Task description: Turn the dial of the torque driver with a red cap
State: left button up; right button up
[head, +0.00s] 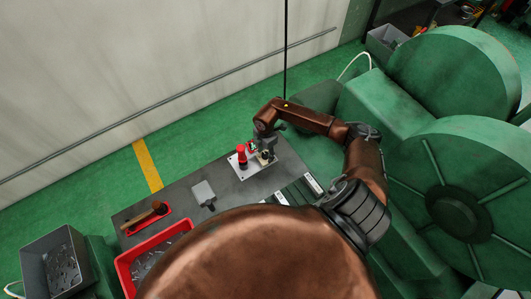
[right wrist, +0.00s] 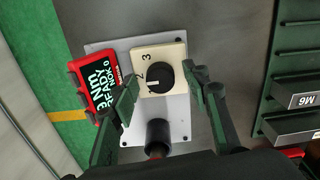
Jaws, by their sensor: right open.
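The torque driver stands on a white plate (head: 236,168) near the far end of the grey bench; its red cap (head: 241,150) shows left of my right gripper (head: 266,151). In the right wrist view the black dial (right wrist: 160,77) sits on a cream block with the numbers 2 and 3 showing. My right gripper (right wrist: 163,84) is open, its fingers on either side of the dial block; I cannot tell whether they touch it. A red display unit (right wrist: 95,84) is beside the left finger. A black post (right wrist: 157,138) stands below the dial. My left gripper is not in view.
The grey bench (head: 175,199) also carries a grey pad (head: 203,193), a red tray with a wooden-handled tool (head: 146,217) and a red bin (head: 124,270). Labelled drawers (right wrist: 296,122) stand close right of the gripper. Large green machinery (head: 455,70) fills the right.

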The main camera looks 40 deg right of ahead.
aim_at(265, 154)
notch_tip(265, 154, up, 12)
dwell(0.5)
dwell(0.4)
